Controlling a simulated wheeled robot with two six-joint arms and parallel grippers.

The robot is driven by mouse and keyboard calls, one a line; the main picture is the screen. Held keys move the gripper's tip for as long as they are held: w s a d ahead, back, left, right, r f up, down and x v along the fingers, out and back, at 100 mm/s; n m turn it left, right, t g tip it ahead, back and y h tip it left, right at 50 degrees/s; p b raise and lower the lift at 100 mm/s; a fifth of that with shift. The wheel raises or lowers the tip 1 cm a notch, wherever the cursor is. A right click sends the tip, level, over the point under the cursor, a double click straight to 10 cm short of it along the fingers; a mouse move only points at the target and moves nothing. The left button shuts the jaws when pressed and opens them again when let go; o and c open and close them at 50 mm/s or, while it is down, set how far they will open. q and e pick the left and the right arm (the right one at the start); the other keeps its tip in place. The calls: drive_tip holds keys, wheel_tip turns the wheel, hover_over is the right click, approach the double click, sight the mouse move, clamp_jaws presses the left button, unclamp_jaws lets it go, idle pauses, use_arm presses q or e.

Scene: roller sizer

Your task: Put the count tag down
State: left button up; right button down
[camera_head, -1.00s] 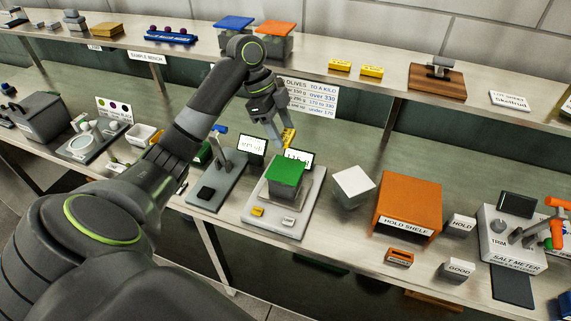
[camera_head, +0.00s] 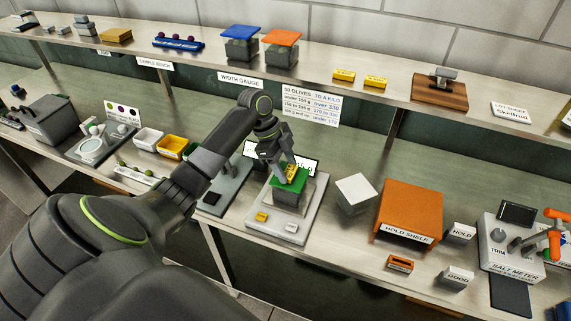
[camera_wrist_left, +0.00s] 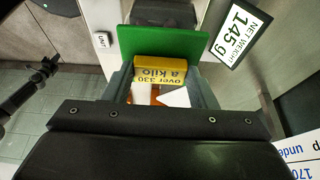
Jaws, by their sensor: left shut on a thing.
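The count tag (camera_head: 291,172) is a small yellow block between the fingers of my left gripper (camera_head: 287,171). In the left wrist view the tag (camera_wrist_left: 165,70) reads "over 330 a kilo", with the jaws shut on it. It is at the green lid (camera_head: 289,186) of a clear-sided box on the grey weighing scale (camera_head: 262,230). I cannot tell whether the tag touches the lid. In the left wrist view the green lid (camera_wrist_left: 165,40) lies just beyond the tag, and the scale display (camera_wrist_left: 240,33) reads 145 g. My right gripper is not in view.
A white block (camera_head: 355,193) and the orange hold shelf (camera_head: 410,208) stand right of the scale. Two yellow tags (camera_head: 344,75) (camera_head: 375,82) lie on the upper shelf. A small yellow piece (camera_head: 262,217) and a white piece (camera_head: 291,227) lie on the scale's front.

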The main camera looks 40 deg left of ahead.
use_arm(q)
drive_tip(key=o, duration=0.9)
drive_tip(key=shift+f, duration=0.1)
drive_tip(key=shift+o, duration=0.2)
drive_tip(key=shift+r, duration=0.25)
drive_tip(key=shift+a+r, duration=0.15)
drive_tip(key=shift+r, duration=0.1)
drive_tip(key=b+v, duration=0.3)
drive_tip(key=v, duration=0.8)
drive_tip(key=shift+s, duration=0.1)
